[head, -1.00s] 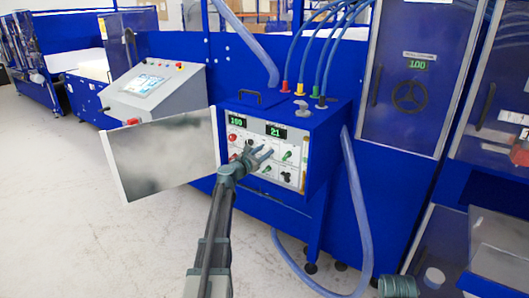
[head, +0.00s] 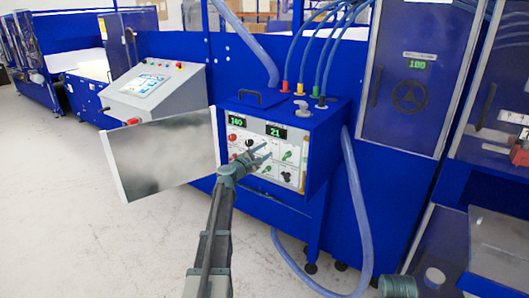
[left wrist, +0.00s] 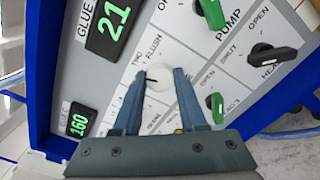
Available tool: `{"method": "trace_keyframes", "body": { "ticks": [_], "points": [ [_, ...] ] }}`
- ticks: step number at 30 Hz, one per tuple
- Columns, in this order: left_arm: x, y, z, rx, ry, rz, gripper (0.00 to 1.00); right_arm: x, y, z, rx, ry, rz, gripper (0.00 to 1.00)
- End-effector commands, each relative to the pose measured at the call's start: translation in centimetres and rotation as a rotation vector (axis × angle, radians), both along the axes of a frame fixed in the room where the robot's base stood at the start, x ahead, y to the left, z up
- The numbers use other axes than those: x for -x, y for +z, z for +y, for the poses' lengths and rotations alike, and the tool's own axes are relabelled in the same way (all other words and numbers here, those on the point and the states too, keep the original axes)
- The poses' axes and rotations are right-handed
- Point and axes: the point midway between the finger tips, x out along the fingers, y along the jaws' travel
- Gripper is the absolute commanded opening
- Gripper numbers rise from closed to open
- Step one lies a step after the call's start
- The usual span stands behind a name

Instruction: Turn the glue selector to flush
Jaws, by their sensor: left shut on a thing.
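The glue selector (left wrist: 158,77) is a pale round dial with a small black mark, on the white control panel of the blue glue unit. It sits between the fingertips of my left gripper (left wrist: 159,80), beside the printed word FLUSH. My left gripper (head: 265,153) is shut on the selector, with one finger on each side. In the head view the gripper covers the selector. The mark points towards the left finger; its exact setting is hard to read.
Green handles (left wrist: 212,13) and a black handle (left wrist: 272,53) sit close to the right of my fingers. Green displays (left wrist: 112,25) are at the left. The panel's open door (head: 163,155) stands left of my arm. A hose (head: 356,210) hangs at the right.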

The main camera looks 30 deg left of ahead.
Motion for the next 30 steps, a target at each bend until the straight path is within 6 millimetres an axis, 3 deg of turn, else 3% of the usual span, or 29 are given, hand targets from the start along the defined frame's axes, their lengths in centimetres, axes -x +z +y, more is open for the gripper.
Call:
{"method": "trace_keyframes", "body": {
  "ticks": [30],
  "points": [
    [0.10, -0.09, -0.11, -0.961, -0.002, -0.074, 0.00, 0.00, -0.05, -0.01, 0.000, 0.000, 0.000, 0.50]
  ]
}}
